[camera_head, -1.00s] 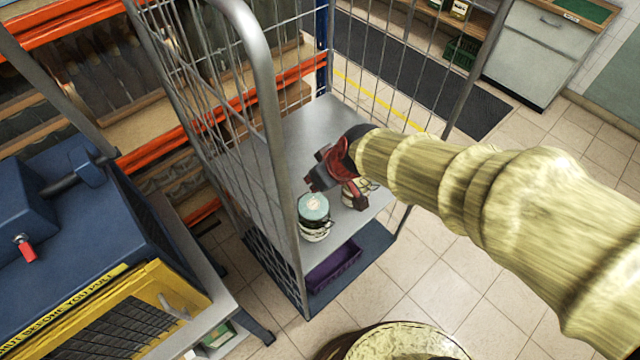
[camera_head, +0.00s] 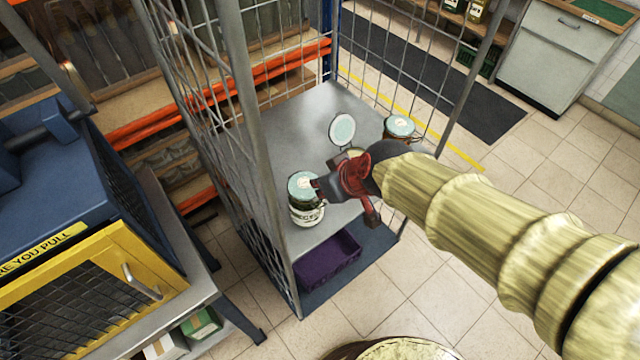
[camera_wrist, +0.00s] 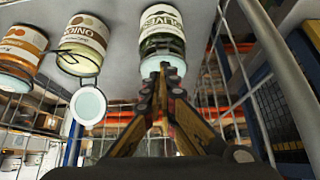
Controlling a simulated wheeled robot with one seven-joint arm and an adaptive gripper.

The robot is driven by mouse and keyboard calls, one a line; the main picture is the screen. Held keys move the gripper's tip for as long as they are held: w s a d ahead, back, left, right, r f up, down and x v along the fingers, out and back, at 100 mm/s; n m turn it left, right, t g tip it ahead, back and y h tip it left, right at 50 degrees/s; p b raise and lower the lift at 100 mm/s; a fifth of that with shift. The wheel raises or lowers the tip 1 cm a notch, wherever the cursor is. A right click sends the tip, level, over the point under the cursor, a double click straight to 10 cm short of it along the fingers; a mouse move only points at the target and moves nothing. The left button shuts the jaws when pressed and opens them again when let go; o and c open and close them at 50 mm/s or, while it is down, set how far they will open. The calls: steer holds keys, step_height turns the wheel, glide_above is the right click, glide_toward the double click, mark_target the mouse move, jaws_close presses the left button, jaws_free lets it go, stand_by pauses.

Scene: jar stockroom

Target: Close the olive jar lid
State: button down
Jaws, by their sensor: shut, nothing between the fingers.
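The olive jar (camera_head: 306,212) stands upright at the left front of the cage trolley's grey shelf. Its pale green lid (camera_head: 302,185) lies over the mouth; I cannot tell whether it is fully latched. The wrist view, which is upside down, shows the olive jar (camera_wrist: 162,27) with its "OLIVES" label. My gripper (camera_head: 320,189) is shut and empty, its tips close to the right side of the olive jar's lid. In the wrist view my gripper (camera_wrist: 165,72) overlaps the lid area and hides part of it; contact is unclear.
An onion jar (camera_wrist: 84,42) stands beside it with its lid (camera_head: 342,130) swung open. A third, orange-labelled jar (camera_wrist: 20,55) has its lid on. Wire mesh sides and a metal post (camera_head: 262,165) bound the shelf. A purple crate (camera_head: 328,262) sits below.

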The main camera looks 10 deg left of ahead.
steer(key=shift+s+d+f+b, duration=0.15)
steer(key=shift+f+b, duration=0.2)
steer(key=shift+f, duration=0.05)
steer(key=shift+s+d+f+b, duration=0.15)
steer(key=shift+f+b, duration=0.2)
steer(key=shift+f, duration=0.05)
steer(key=shift+r, duration=0.1)
